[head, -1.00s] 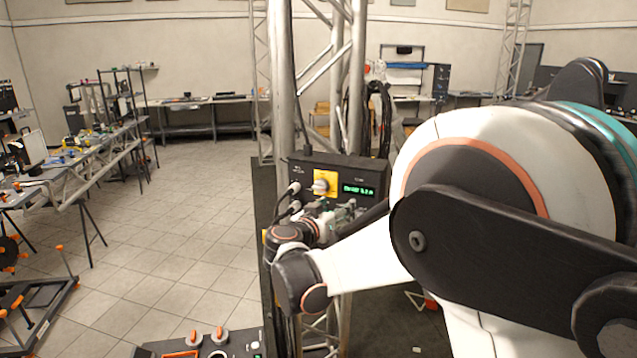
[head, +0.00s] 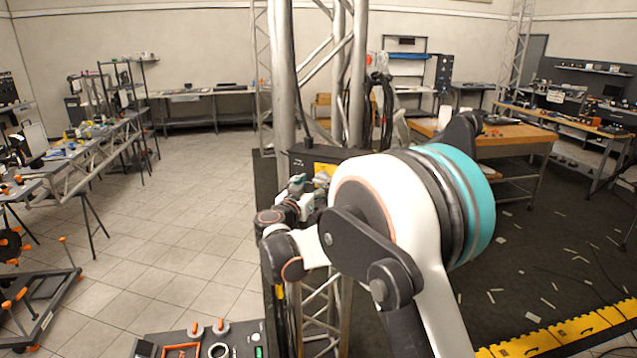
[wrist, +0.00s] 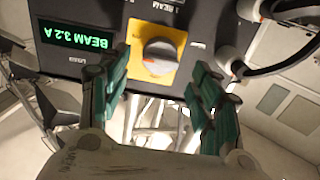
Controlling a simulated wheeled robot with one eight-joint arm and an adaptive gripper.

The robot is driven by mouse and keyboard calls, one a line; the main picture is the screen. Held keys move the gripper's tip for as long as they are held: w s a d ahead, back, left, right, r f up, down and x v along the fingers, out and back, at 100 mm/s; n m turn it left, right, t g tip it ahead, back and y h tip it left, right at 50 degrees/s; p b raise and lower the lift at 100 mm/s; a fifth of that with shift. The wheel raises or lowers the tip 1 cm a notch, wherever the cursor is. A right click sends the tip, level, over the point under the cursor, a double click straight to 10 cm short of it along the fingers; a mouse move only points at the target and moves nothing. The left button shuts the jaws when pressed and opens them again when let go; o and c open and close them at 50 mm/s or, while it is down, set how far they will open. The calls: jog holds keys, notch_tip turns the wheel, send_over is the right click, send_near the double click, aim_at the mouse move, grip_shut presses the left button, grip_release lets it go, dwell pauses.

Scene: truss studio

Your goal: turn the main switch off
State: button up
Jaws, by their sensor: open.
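The main switch is a round grey knob (wrist: 160,55) on a yellow plate (wrist: 138,72), on the front of a dark control box (wrist: 95,18). In the head view the box (head: 302,161) is mounted at the truss tower, with only part of the yellow plate (head: 325,168) showing above my arm. My gripper (wrist: 160,68) is open and empty, its green-padded fingers to the left and right of the knob in the wrist view. Contact with the knob cannot be told. In the head view my gripper (head: 299,186) is in front of the box.
A green display (wrist: 77,38) reads BEAM 3.2 A beside the switch. The metal truss (head: 284,80) rises behind the box. A workbench (head: 500,140) stands to the right; tiled floor is open on the left.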

aim_at(319, 181)
jog(key=shift+x, duration=1.85)
jog(key=c, duration=1.1)
